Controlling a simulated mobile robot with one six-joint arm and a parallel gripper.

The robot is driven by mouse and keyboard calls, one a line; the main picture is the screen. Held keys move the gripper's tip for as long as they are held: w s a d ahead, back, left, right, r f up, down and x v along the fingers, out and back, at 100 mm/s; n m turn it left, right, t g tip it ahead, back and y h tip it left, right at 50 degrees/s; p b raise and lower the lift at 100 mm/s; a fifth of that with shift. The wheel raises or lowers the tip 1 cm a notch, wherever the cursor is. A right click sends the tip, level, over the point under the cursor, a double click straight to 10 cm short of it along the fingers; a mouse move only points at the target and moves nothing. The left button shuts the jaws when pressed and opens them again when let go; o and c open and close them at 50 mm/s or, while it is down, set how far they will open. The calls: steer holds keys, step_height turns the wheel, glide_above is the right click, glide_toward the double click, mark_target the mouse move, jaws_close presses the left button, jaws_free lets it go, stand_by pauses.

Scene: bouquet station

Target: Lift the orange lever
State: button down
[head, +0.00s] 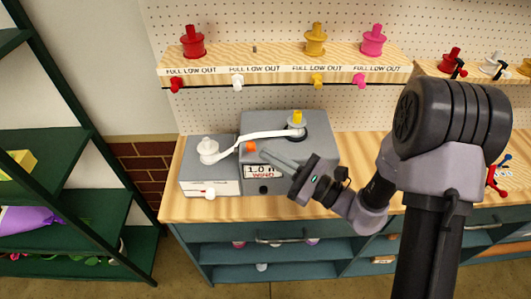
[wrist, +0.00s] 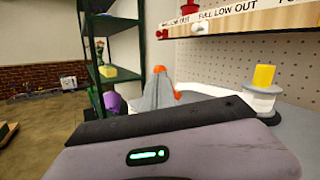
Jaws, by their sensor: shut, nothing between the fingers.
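The orange lever (head: 250,146) is a small orange piece on the front of the grey dispenser box (head: 262,125), just above its "1.0 m" display. My gripper (head: 266,154) is shut and empty, its fingertips close to the right of the lever in the head view. I cannot tell whether they touch it. In the wrist view, orange (wrist: 158,69) shows just beyond the tips of my grey fingers (wrist: 153,97), with more orange at their right. The fingers hide part of the lever there.
A white ribbon (head: 262,134) runs from a white spool (head: 207,145) to a yellow-topped post (head: 297,118) on the box. A shelf (head: 290,71) of coloured spools hangs above the wooden bench (head: 210,209). A green rack (head: 70,140) stands left.

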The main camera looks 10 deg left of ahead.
steer(key=shift+x, duration=0.8)
steer(key=shift+r, duration=0.1)
